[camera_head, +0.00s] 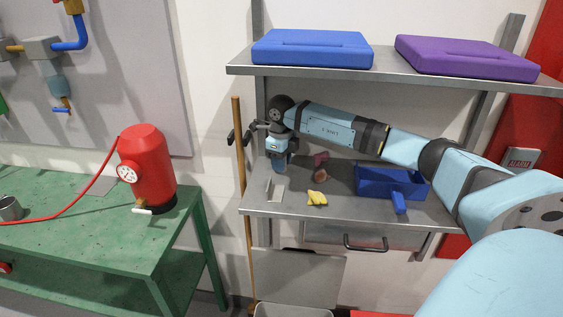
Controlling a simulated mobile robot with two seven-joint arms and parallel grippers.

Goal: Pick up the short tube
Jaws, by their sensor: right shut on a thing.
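My right gripper (278,157) reaches in from the right and points down over the left part of the steel shelf (350,208). It is shut on a small blue piece (279,166), which looks like the short tube. The gripper covers part of this piece, and it is too small to tell whether it touches the shelf. A blue cylindrical piece (398,203) lies in front of the blue bin, on the right. My left gripper is not in view.
A grey bracket (275,189), a yellow piece (316,198) and reddish-brown pieces (320,175) lie near my right gripper. A blue bin (370,185) is at right. Blue (312,48) and purple (465,58) cases lie above. A wooden pole (239,170) stands left.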

